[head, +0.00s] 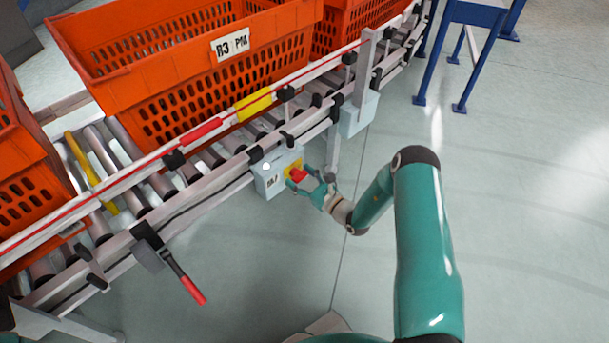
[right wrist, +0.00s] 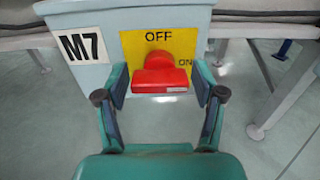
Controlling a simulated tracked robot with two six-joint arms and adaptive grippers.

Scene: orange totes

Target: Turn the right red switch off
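The red switch (head: 298,175) sits on a yellow plate on a grey box (head: 271,181) labelled M7 at the conveyor's side. In the right wrist view the red switch (right wrist: 160,78) has a round hub and a horizontal bar. The yellow plate (right wrist: 133,43) reads OFF above the hub and ON to its right. My right gripper (head: 308,180) is open, with one finger on each side of the switch. In the right wrist view there are visible gaps between the bar and the fingers (right wrist: 160,84). My left gripper is not in view.
The roller conveyor (head: 190,203) carries orange totes (head: 175,75). A lever with a red grip (head: 193,290) sticks out from its near side at left. A conveyor post (head: 365,70) stands beyond the box. Open floor (head: 530,160) lies at right, with a blue-legged stand (head: 470,60) behind.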

